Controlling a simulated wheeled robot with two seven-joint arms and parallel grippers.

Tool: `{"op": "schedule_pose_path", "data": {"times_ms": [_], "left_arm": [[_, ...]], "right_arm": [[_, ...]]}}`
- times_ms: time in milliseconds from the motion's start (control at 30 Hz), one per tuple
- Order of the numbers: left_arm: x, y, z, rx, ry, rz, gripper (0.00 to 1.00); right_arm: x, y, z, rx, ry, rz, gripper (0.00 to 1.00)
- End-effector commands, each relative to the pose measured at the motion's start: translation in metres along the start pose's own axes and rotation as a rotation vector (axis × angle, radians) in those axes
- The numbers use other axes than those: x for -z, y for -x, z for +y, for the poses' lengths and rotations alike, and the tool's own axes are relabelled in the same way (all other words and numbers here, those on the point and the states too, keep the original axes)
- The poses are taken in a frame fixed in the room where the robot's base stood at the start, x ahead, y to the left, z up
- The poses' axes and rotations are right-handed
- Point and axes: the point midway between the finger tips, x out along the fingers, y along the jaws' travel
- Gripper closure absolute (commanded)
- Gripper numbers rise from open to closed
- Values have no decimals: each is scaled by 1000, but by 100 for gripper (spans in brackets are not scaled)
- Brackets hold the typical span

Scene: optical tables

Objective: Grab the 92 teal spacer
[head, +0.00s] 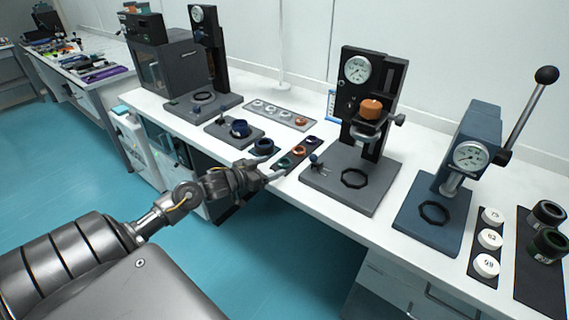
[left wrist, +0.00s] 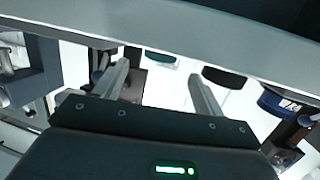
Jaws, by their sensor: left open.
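A small green-teal ring (head: 284,162) lies on a narrow dark mat near the front edge of the bench in the head view. No number can be read on it. My left gripper (head: 268,168) is open and empty, its fingers just in front of this ring at the bench edge. In the left wrist view, the two fingers (left wrist: 160,75) are apart with white surface between them. A teal-edged piece (left wrist: 160,57) shows beyond the fingers, partly cut off by a grey bar. My right gripper is not in view.
On the same mat lie a copper ring (head: 299,149) and a dark ring (head: 311,140). A gauge press with a grey base (head: 345,195) stands to the right. A tray (head: 283,115) of rings lies behind.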

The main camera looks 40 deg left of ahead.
Motion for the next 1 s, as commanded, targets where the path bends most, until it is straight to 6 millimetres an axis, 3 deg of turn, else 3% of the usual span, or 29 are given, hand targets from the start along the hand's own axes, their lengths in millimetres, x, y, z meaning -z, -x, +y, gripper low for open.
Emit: {"op": "schedule_pose_path", "data": {"times_ms": [167,500,767,1000], "left_arm": [[2,-6,0,0,1,2,30],[0,-50,0,1,1,0,30],[-1,-52,0,0,0,0,30],[-1,-52,0,0,0,0,60]], "right_arm": [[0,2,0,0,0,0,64],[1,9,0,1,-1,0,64],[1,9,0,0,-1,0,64],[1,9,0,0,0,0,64]]}}
